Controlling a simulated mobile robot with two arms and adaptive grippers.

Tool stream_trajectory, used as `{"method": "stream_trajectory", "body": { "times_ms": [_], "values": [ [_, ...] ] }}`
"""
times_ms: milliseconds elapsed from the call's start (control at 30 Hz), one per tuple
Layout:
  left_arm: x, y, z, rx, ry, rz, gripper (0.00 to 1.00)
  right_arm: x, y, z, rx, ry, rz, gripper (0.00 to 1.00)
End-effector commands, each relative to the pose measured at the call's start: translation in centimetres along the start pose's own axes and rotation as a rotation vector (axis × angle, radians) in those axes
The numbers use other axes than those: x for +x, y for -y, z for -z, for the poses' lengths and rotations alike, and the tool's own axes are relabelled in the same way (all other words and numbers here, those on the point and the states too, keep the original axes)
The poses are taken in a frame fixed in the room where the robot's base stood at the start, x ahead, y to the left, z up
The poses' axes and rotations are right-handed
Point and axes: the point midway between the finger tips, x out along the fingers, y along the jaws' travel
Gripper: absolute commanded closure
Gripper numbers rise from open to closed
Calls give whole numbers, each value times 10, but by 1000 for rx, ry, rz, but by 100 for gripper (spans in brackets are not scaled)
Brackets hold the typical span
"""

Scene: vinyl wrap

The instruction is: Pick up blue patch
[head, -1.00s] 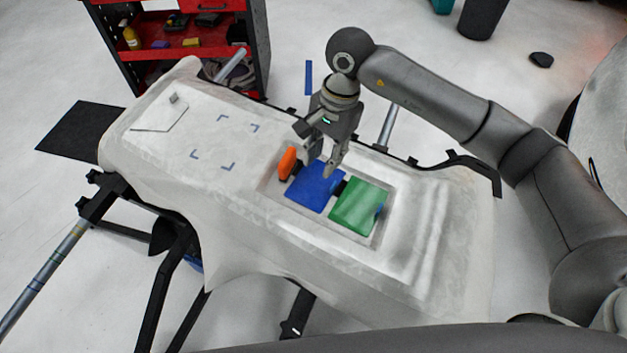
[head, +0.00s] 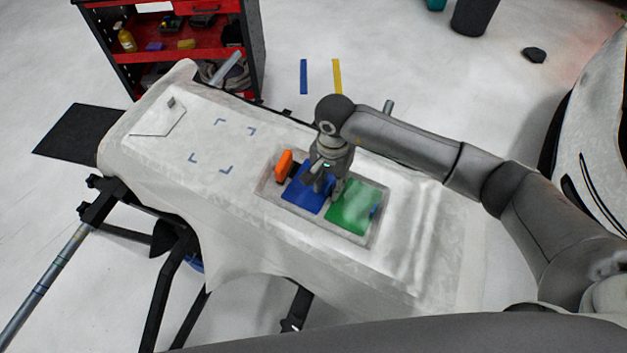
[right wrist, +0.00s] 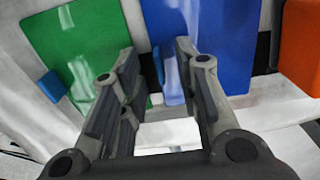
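The blue patch (head: 305,199) lies flat in a shallow grey tray (head: 342,233) on the white-covered stand, left of the green patch (head: 358,208). My right gripper (head: 328,193) points down over the blue patch, near the side facing the green one. In the right wrist view, my right gripper (right wrist: 154,56) is open, with fingers apart. A small blue tab (right wrist: 158,66) at the edge of the blue patch (right wrist: 225,42) shows between its fingertips. Whether the fingers touch it I cannot tell. My left gripper is not in view.
An orange block (head: 284,162) stands at the tray's left end. The green patch bears a blue tab (right wrist: 53,86) on its far side. Corner marks (head: 223,146) lie on the clear cloth to the left. A red shelf cart (head: 180,50) stands behind.

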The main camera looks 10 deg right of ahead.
Motion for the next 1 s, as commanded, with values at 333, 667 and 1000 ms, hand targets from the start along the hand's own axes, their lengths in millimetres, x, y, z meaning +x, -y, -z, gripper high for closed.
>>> {"method": "stream_trajectory", "body": {
  "times_ms": [333,667,1000],
  "values": [
    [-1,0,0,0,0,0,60,6,0,0,-1,-1,0,76],
    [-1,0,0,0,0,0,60,5,0,0,-1,0,0,100],
    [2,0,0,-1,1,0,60,-5,1,1,-1,-3,4,100]
  ]
}}
